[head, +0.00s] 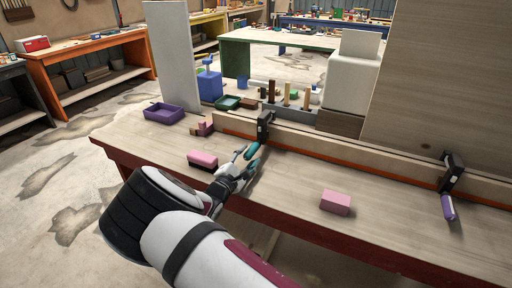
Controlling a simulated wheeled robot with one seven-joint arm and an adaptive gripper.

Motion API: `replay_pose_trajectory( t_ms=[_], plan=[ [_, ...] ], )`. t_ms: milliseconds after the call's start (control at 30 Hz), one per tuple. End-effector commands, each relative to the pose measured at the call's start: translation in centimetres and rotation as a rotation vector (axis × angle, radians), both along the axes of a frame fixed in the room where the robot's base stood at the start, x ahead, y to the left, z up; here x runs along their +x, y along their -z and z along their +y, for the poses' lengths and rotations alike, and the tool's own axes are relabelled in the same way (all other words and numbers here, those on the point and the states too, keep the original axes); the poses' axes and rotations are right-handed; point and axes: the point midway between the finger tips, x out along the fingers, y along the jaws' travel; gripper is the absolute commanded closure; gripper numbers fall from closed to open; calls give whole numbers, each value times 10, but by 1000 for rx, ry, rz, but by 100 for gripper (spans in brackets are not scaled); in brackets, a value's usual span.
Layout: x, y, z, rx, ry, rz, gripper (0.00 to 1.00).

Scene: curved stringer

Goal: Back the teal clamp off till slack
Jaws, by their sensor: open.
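The teal clamp (265,124) has a black frame and a teal handle (253,151). It sits at the left part of the long pale wooden stringer (345,151), which has an orange strip along its lower edge. My gripper (248,157) is at the teal handle, with its fingers around or beside it; I cannot tell whether they touch it. The gripper is open. Part of the handle is hidden by the fingers. A second clamp (452,173) with a purple handle (448,207) is on the stringer at the right.
A pink block (335,202) lies on the workbench (395,235) right of my gripper. Another pink-topped block (203,159) lies close left of it. A purple tray (164,113) and a blue container (210,85) stand further back left. A tall panel (450,85) rises behind the stringer.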

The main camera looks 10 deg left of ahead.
Motion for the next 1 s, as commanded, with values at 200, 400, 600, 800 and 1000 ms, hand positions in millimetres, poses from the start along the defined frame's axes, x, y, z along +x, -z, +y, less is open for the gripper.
replay_pose_trajectory(
  t_ms=[200,400,600,800,1000],
  plan=[
    [39,1,-15,0,2,0,56],
    [61,1,-22,0,1,-1,56],
    [67,1,-25,0,0,2,56],
    [68,0,-25,0,0,2,56],
    [68,0,-25,0,1,1,97]
  ],
)
